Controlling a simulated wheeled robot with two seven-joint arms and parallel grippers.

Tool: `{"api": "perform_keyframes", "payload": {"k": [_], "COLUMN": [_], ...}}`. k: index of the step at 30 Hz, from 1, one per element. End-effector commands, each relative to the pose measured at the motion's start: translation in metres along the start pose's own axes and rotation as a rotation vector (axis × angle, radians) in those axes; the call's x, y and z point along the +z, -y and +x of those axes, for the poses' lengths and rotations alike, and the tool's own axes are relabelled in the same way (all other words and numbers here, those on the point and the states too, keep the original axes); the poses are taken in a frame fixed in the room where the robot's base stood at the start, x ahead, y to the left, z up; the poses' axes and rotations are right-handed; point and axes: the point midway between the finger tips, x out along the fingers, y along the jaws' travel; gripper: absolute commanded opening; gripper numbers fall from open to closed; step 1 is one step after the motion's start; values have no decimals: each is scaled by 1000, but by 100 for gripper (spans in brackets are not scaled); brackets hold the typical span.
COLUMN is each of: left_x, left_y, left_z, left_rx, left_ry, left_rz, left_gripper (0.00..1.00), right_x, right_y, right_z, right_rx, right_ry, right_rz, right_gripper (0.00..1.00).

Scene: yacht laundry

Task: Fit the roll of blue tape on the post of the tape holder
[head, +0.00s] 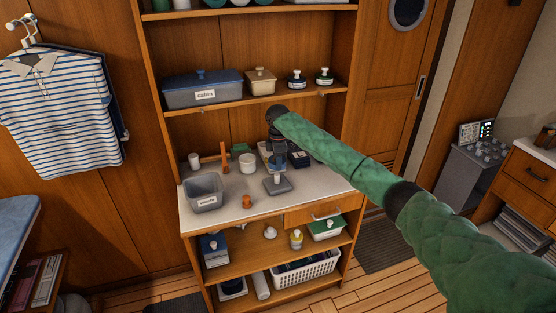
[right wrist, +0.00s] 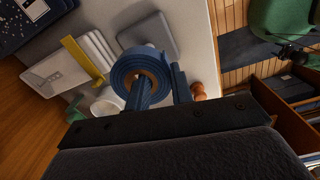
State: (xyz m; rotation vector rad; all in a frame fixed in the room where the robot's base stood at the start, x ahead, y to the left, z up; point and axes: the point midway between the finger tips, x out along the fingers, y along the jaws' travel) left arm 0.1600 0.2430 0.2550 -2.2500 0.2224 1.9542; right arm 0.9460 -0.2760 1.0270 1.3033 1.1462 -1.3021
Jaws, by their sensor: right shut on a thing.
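The roll of blue tape (right wrist: 125,70) is in my right gripper (right wrist: 160,88), which is shut on its ring. In the right wrist view one finger goes into the roll's hole and the other lies outside. In the head view my right gripper (head: 278,157) is above the counter, over the tape holder (head: 278,187), a grey square base with a pale upright. The roll is small and dark there, so its gap to the post is hard to tell. The holder's grey base (right wrist: 152,36) also shows beyond the roll in the wrist view, where the post is hidden. My left gripper is out of view.
On the counter (head: 228,210), a grey bin (head: 205,194) stands at left, with a white cup (head: 247,163) and a wooden stand (head: 224,156) behind. An orange-brown knob-like piece (head: 247,201) is near the front edge. A shelf (head: 240,102) with boxes runs above.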

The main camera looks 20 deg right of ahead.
Motion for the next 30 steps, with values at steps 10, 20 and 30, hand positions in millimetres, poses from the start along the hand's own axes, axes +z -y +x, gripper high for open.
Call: {"api": "perform_keyframes", "payload": {"k": [10,20,30], "left_x": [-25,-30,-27], "left_y": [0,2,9], "left_z": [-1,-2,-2], "left_rx": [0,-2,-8], "left_ry": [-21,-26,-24], "left_rz": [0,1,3], "left_gripper": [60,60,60], "right_x": [-1,0,0], "right_y": [0,0,0], "right_z": [23,37,38], "right_rx": [-1,0,0], "right_ry": [-1,0,0], "right_rz": [-1,0,0], "right_gripper": [0,0,0]}}
